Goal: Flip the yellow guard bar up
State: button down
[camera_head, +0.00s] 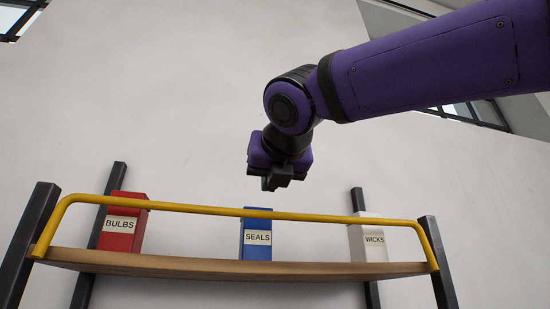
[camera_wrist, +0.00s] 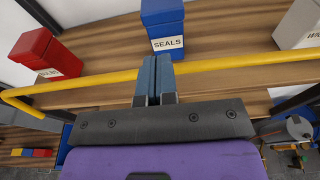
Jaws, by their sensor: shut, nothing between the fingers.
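The yellow guard bar (camera_head: 180,207) spans the front of the wooden shelf (camera_head: 215,268). Its bent ends meet the dark posts at left and right, and its long rail crosses in front of the boxes in the head view. I cannot tell exactly how far it is tilted. My gripper (camera_head: 271,183) is above the rail near the middle, pointing down, apart from it in the head view. In the wrist view the shut, empty fingers (camera_wrist: 154,75) overlap the yellow bar (camera_wrist: 215,66), hiding a short piece of it; contact cannot be told.
On the shelf stand a red BULBS box (camera_head: 123,222) at left, a blue SEALS box (camera_head: 256,234) in the middle and a white WICKS box (camera_head: 369,240) at right. Dark posts (camera_head: 30,240) frame the shelf. The wall above is bare.

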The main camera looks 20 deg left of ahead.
notch_tip(320, 180, up, 10)
jog(key=s+d, duration=0.1)
jog(key=shift+s, duration=0.3)
jog(key=shift+f, duration=0.1)
dwell(0.5)
jog(key=w+d+f+m+g+h, duration=0.2)
jog(key=d+f+m+h, duration=0.2)
jog(key=d+f+m, duration=0.9)
jog(key=w+d+f+m+g+h, duration=0.15)
jog(key=d+f+m+h, duration=0.25)
jog(key=d+f+m, duration=0.85)
jog(key=s+d+f+m+g, duration=0.1)
jog(key=s+d+f+m, duration=0.3)
jog(key=f, duration=0.5)
jog(key=s+d+f+m+g, duration=0.2)
jog(key=s+d+f+m, duration=0.3)
jog(key=d+f+m, duration=0.2)
jog(key=s+d+f+m+g, duration=0.2)
jog(key=s+d+f+m, duration=0.3)
jog(key=f, duration=0.6)
jog(key=d, duration=0.2)
jog(key=shift+d+f+m, duration=0.35)
jog(key=shift+f, duration=0.05)
